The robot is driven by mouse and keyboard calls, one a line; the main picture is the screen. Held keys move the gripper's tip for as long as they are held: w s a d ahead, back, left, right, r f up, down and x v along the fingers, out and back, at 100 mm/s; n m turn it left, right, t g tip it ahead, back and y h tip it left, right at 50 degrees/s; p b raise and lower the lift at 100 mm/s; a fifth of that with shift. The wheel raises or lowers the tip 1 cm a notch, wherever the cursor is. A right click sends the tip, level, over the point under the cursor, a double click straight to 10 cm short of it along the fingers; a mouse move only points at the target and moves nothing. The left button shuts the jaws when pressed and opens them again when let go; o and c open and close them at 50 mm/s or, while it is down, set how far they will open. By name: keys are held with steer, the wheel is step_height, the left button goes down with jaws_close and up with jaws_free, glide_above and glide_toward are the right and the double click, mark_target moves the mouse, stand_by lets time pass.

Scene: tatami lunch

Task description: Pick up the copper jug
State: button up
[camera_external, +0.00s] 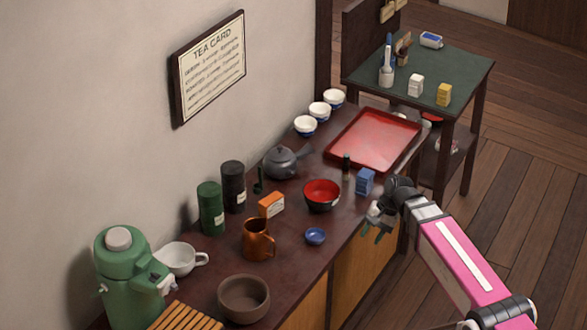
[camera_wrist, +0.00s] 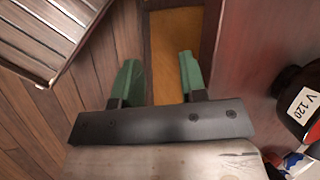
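The copper jug (camera_external: 258,240) stands upright on the dark red counter (camera_external: 340,222), left of the small blue bowl, with its handle toward the right. It does not show in the wrist view. My gripper (camera_external: 373,232) is beside the counter's front right edge, well to the right of the jug and apart from it. In the wrist view my gripper (camera_wrist: 159,70) is open, with two green fingers apart and nothing between them.
Around the jug are a brown bowl (camera_external: 244,299), an orange box (camera_external: 271,205), a blue bowl (camera_external: 316,236) and a green canister (camera_external: 211,208). A green-topped table (camera_external: 455,70) is behind.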

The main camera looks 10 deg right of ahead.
mark_target(275, 248)
steer(key=a+r+y, duration=0.1)
steer(key=a+r, duration=0.2)
steer(key=a+r+m+g+y, duration=0.1)
steer(key=a+r, duration=0.1)
steer(key=a, duration=0.1)
steer(key=a+r+m+y, duration=0.1)
steer(key=a+r, duration=0.2)
steer(key=shift+w+a+r+y, duration=0.2)
steer(key=shift+a+r+y, duration=0.05)
steer(key=shift+r+y, duration=0.1)
steer(key=shift+s+a+r+m+g+y, duration=0.1)
steer(key=shift+s+a+m+g+y, duration=0.95)
steer(key=shift+a, duration=2.1)
steer(key=shift+s+a+r+m+g+y, duration=0.15)
steer(key=shift+s+a+m+g+y, duration=0.35)
steer(key=shift+a+y, duration=1.85)
steer(key=shift+s+a+r+m+g+y, duration=0.1)
steer(key=shift+s+a+m+g+y, duration=0.6)
steer(key=shift+a, duration=3.25)
step_height(275, 248, down, 3)
steer(key=shift+w+f+h, duration=0.15)
steer(key=shift+f+h, duration=0.05)
steer(key=shift+h, duration=0.05)
steer(key=shift+x, duration=1.2)
steer(key=shift+a, duration=0.3)
jaws_close()
